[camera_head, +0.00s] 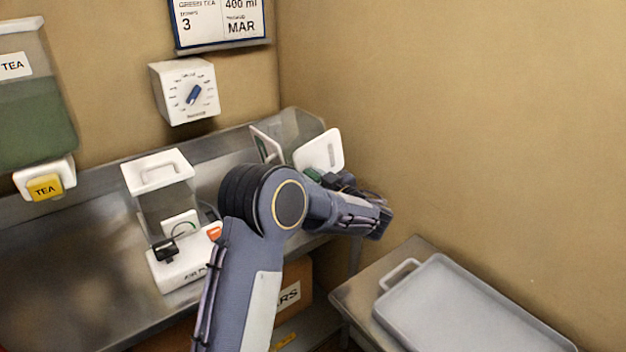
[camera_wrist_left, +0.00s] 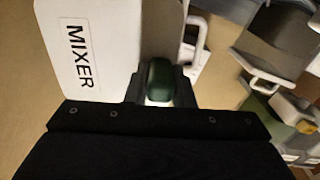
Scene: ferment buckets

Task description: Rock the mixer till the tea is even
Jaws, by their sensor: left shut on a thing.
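The mixer shows in the left wrist view as a white panel labelled MIXER (camera_wrist_left: 88,48), with a green grip (camera_wrist_left: 160,80) at its side. In the head view, the mixer's white panel (camera_head: 320,152) stands at the back right corner of the steel counter, with the green grip (camera_head: 313,174) below it. My left gripper (camera_wrist_left: 160,92) is shut on the green grip, one dark finger on each side. In the head view my left arm hides much of the mixer's lower part. The tea inside the mixer is not visible. My right gripper is in neither view.
A tea dispenser (camera_head: 38,120) with green contents and a dial box (camera_head: 187,92) are on the wall. A grey tray (camera_head: 455,305) lies on a side table at right.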

